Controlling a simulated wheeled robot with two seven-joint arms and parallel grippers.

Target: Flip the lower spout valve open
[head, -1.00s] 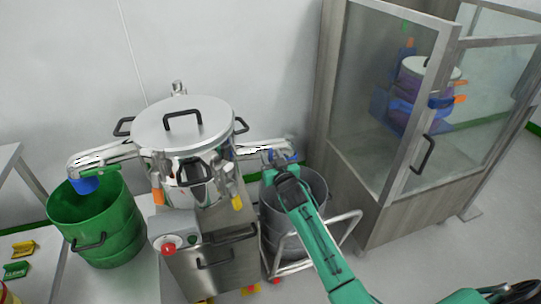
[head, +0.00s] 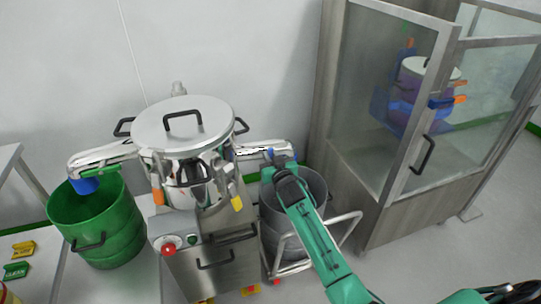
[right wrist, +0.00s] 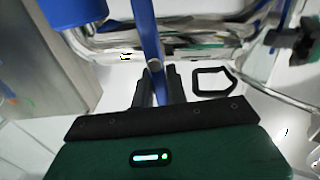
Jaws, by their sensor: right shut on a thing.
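The steel vessel (head: 180,125) with a lidded top stands on a cabinet, with a spout reaching out on each side. The right spout (head: 252,150) ends over a grey bin and has blue parts at its end. My right gripper (head: 277,163) is at that end. In the right wrist view, a blue valve lever (right wrist: 146,35) runs down between the fingers of my right gripper (right wrist: 154,80), which are shut on it. A blue spout end (right wrist: 75,12) shows at top left. In the head view, the fingers partly hide the lever. My left gripper is not in view.
The grey bin (head: 316,190) stands on a wheeled frame under the right spout. A green bin (head: 112,225) is under the left spout. A glass-walled booth (head: 385,150) stands at right. A red button (head: 169,250) is on the cabinet front.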

